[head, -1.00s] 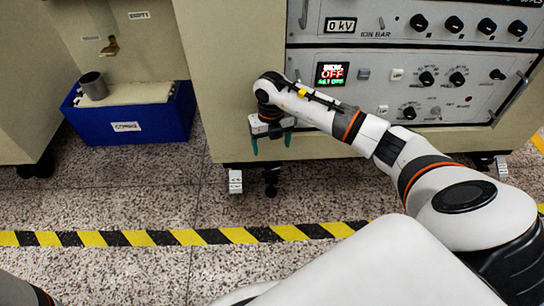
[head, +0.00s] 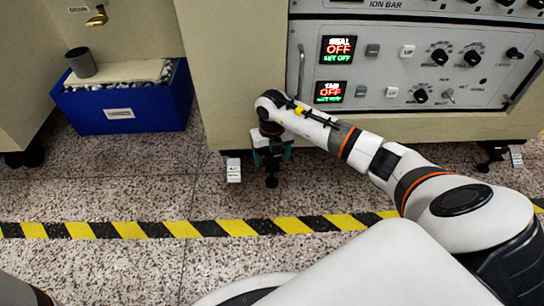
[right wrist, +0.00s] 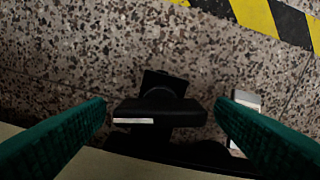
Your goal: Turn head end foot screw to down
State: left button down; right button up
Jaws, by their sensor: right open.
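The black foot screw (head: 271,180) stands under the front left corner of the beige cabinet, on the speckled floor. My right gripper (head: 272,158) points down over it, its green fingers open. In the right wrist view, a black bar-shaped screw head (right wrist: 160,112) with a white mark lies between the open green fingers (right wrist: 161,102), apart from both. Its black foot shows just beyond it. A white tag (head: 233,170) stands left of the foot screw; a pale block also shows by the right finger in the right wrist view (right wrist: 246,103). My left gripper is not in view.
Another black foot (head: 492,158) with a white tag (head: 516,157) is under the cabinet's right end. The control panel (head: 420,65) is above my arm. A blue bin (head: 130,112) stands at left. Open floor lies before the cabinet, crossed by yellow-black tape (head: 235,228).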

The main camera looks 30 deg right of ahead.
jog(key=c, duration=1)
jog(key=m+p, duration=0.1)
jog(key=p, duration=0.1)
jog(key=m+p, duration=0.1)
jog(key=p, duration=0.1)
jog(key=shift+r+p, duration=0.3)
jog(key=shift+r, duration=0.05)
jog(key=shift+f+m, duration=0.25)
jog(key=shift+m, duration=0.25)
jog(key=shift+f, duration=0.1)
jog(key=o, duration=1)
